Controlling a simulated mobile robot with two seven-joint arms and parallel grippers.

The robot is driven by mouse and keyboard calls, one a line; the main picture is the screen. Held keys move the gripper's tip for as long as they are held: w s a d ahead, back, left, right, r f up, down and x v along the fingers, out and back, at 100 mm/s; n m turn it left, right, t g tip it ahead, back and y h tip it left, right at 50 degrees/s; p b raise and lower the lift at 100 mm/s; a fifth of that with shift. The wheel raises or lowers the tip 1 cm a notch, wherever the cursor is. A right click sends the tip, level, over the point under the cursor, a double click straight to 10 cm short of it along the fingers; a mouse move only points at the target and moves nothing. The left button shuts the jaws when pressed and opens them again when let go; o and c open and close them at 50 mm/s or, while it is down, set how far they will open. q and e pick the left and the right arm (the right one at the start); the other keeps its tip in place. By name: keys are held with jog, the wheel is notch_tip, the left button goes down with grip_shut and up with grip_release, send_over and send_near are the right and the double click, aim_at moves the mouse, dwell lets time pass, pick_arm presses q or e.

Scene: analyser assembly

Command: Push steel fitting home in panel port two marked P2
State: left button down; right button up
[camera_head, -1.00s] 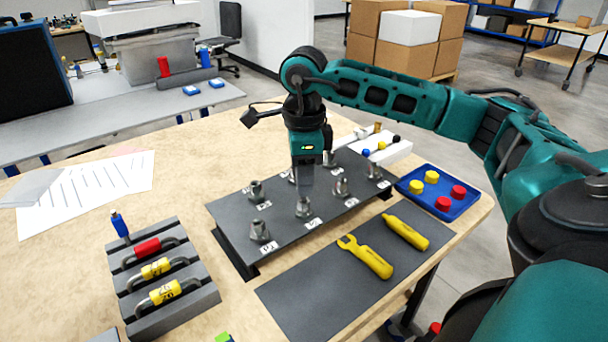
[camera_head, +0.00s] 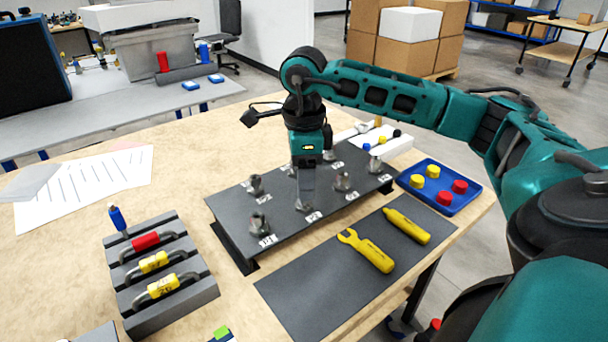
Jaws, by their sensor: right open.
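The dark panel (camera_head: 285,222) lies raised on the wooden table, with several steel fittings standing in its labelled ports. My right gripper (camera_head: 305,203) points straight down over the front-middle port. Its fingers are open and hide most of the steel fitting there; a little of the fitting's base shows beside the label (camera_head: 313,217), which is too small to read surely. I cannot tell whether the fingers touch the fitting. The front-left fitting (camera_head: 259,222) and the fitting to the right (camera_head: 343,181) stand clear of the gripper. My left gripper is not in view.
A dark mat (camera_head: 335,280) with a yellow wrench (camera_head: 366,252) and another yellow tool (camera_head: 407,226) lies in front. A blue tray (camera_head: 462,205) with red and yellow caps is at right. A grey rack (camera_head: 172,305) with coloured-sleeved hoses stands at left.

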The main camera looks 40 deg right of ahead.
pick_arm(q)
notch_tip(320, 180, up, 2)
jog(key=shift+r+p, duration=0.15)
jog(key=shift+p, duration=1)
pick_arm(e)
notch_tip(320, 180, up, 12)
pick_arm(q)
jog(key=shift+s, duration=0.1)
